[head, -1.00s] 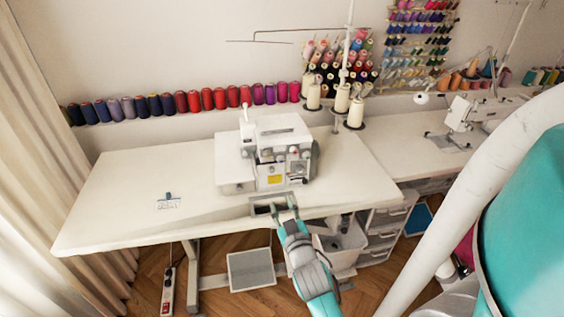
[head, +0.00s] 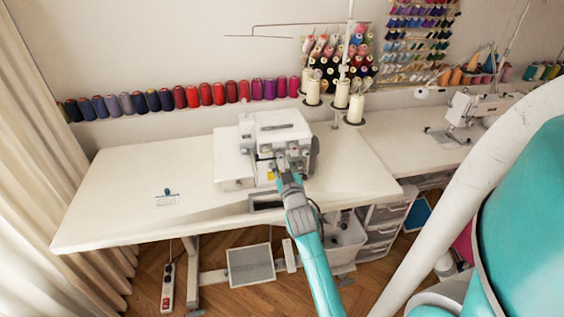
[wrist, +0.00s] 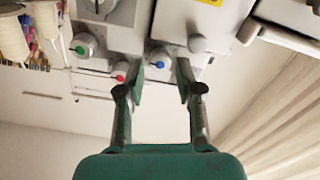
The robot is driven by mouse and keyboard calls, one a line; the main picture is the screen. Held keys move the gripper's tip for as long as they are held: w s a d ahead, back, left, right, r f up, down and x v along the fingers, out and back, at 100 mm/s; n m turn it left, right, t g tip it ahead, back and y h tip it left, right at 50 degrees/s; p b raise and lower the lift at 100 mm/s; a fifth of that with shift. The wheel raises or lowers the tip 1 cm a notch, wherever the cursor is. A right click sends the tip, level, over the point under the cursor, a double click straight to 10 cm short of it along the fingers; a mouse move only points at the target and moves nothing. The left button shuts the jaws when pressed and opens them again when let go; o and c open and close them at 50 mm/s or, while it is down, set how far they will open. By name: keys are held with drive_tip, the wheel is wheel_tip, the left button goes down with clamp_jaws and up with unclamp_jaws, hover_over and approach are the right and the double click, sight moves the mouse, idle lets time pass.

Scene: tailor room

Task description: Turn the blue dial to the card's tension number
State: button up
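The blue dial (wrist: 160,60) is a pale knob with a blue centre on the front of the white sewing machine (head: 225,160). In the wrist view, which looks upside down, it appears between the fingers of my gripper (wrist: 161,75). The fingers are apart and hold nothing; I cannot tell whether they touch the dial.
A green-centred dial (wrist: 84,45) and a red-centred dial (wrist: 120,71) sit beside the blue one. A round grey knob (wrist: 196,43) is on its other side. Thread cones (head: 355,108) stand behind the machine. The table's left half (head: 120,180) is mostly clear.

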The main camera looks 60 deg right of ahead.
drive_tip(key=shift+w+d, duration=0.5)
drive_tip(key=shift+d, duration=0.05)
clamp_jaws()
drive_tip(key=shift+n, duration=2.9)
